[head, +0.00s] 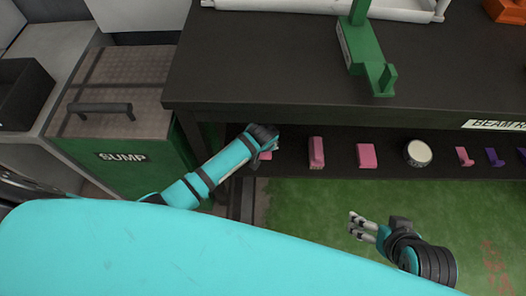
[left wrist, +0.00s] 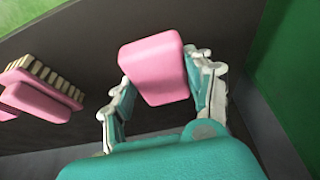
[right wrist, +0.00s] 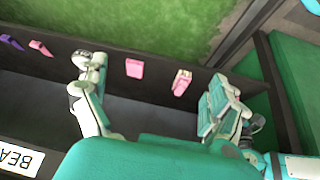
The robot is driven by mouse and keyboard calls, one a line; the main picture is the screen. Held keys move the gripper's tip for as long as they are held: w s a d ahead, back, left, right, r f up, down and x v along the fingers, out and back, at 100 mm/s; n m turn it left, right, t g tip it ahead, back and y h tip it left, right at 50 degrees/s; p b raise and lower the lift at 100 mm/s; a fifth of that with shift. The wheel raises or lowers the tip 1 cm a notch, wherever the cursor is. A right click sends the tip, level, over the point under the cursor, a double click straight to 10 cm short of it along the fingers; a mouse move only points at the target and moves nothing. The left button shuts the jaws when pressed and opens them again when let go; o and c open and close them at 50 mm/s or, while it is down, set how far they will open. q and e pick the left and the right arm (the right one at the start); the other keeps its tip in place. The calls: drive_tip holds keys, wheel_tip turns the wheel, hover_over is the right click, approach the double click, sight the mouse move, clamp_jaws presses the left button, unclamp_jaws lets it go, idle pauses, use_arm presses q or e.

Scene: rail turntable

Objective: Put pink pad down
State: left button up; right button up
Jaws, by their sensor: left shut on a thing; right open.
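The pink pad (left wrist: 152,62) is a rounded block between the fingers of my left gripper (left wrist: 158,92), which is shut on it. In the head view the left gripper (head: 268,140) is at the left end of the low dark shelf (head: 342,171), and only a bit of pad (head: 265,155) shows below it. The pad is over the dark shelf surface; I cannot tell if it touches it. My right gripper (head: 365,227) is open and empty over the green floor; its spread fingers also show in the right wrist view (right wrist: 155,85).
The shelf also holds a pink-backed brush (head: 316,152), a pink block (head: 366,156), a round pale-topped item (head: 417,153), a pink bracket (head: 464,156) and purple pieces (head: 495,157). The dark bench top (head: 270,65) overhangs it. A green SUMP cabinet (head: 135,165) stands left.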

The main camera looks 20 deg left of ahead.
use_arm(q)
wheel_tip(320, 180, down, 3)
drive_tip(key=shift+f+b, duration=0.2)
drive_tip(key=shift+b, duration=0.7)
use_arm(e)
drive_tip(key=w+a+r+t+y, duration=0.1)
drive_tip(key=w+a+r+t, duration=0.1)
drive_tip(key=w+r+t, duration=0.2)
drive_tip(key=w, duration=0.3)
drive_tip(key=shift+w+a+r+t, duration=0.2)
drive_tip(key=shift+a+r+t, duration=0.1)
drive_tip(key=shift+t, duration=0.1)
use_arm(q)
drive_tip(key=shift+f, duration=0.15)
drive_tip(key=o, duration=1)
